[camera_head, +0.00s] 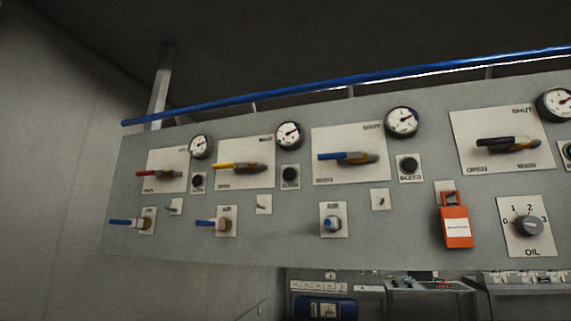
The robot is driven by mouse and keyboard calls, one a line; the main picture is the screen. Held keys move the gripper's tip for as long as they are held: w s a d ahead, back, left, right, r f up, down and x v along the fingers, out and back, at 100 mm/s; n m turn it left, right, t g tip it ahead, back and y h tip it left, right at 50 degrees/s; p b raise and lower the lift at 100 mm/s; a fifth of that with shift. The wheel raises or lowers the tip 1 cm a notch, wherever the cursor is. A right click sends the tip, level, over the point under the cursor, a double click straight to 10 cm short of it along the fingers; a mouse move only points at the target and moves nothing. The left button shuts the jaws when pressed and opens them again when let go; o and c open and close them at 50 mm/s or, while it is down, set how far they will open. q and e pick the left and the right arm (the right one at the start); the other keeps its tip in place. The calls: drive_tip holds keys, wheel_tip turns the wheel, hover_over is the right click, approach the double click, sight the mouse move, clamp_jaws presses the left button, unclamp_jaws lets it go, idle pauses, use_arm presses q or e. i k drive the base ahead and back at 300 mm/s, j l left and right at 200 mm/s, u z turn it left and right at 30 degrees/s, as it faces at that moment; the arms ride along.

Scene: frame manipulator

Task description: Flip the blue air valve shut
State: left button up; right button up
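A grey control panel (290,210) fills the middle of the head view. In its upper row, a valve with a blue lever (330,156) sits on a white plate (350,134) marked SHUT at its upper right; the lever points left, roughly level. In the lower row, two small valves with blue handles (122,222) (206,223) point left, and a third blue-tipped one (331,223) faces me. The lower plates' lettering is too small to read surely, so I cannot tell which blue valve is the air valve. Neither gripper is in view.
Red (148,174), yellow (229,166) and black (495,142) levers share the upper row with round gauges (402,121). An orange padlock-like tag (456,226) hangs below, beside an OIL dial (528,226). A blue rail (340,82) runs along the top. Space before the panel looks clear.

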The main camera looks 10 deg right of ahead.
sight(345, 155)
drive_tip(key=j+z, duration=0.1)
drive_tip(key=z, duration=0.3)
drive_tip(key=j+z, duration=0.15)
drive_tip(key=z, duration=0.25)
